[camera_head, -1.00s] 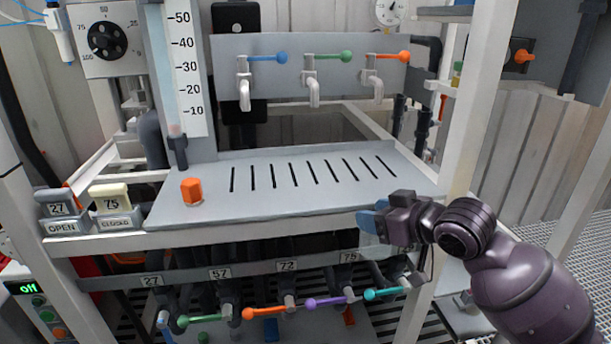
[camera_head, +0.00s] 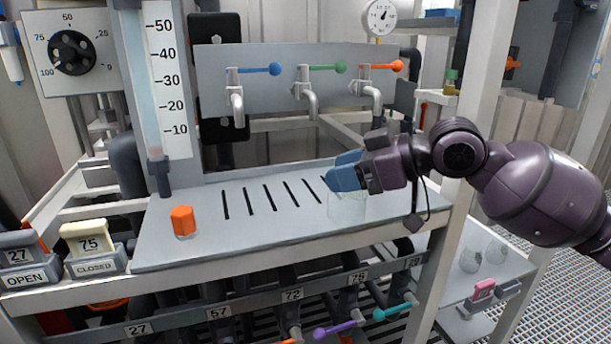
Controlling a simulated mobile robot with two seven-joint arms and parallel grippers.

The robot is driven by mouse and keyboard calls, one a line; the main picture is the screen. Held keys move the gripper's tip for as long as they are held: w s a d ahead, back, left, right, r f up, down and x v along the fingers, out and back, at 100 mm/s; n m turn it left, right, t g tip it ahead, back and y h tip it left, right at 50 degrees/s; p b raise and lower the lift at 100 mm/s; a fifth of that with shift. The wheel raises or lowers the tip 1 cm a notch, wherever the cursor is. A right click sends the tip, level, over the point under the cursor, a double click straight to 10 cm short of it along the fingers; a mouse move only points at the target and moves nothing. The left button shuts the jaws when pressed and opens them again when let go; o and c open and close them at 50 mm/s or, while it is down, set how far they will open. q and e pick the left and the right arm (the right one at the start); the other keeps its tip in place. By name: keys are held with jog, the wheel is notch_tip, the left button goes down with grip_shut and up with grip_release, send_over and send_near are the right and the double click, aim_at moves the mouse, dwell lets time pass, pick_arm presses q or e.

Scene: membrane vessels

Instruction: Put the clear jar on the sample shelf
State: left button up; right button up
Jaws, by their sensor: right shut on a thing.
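My right gripper (camera_head: 347,176) comes in from the right, with blue fingertips shut on the clear jar (camera_head: 347,207). The jar is see-through and roughly upright. It shows against the right part of the grey slotted top (camera_head: 200,245); I cannot tell whether its base touches that surface. My left gripper is not in view. Nothing in view is labelled as the sample shelf, so I cannot tell which surface it is.
An orange hexagonal cap (camera_head: 183,221) stands on the left of the slotted top. Three taps with blue, green and orange handles (camera_head: 386,67) hang behind. A white post (camera_head: 462,130) stands right. Clear glassware (camera_head: 471,259) sits on a lower right surface (camera_head: 446,292).

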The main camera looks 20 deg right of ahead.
jog(key=w+f, duration=0.1)
jog(key=w, duration=0.4)
jog(key=w+f, duration=0.1)
jog(key=w, duration=0.5)
jog(key=w+f, duration=0.1)
jog(key=w, duration=0.5)
jog(key=shift+a+f+p, duration=0.2)
jog(key=shift+a+p, duration=0.05)
jog(key=shift+p, duration=0.05)
jog(key=shift+f, duration=0.1)
jog(key=shift+f, duration=0.1)
jog(key=o, duration=1.2)
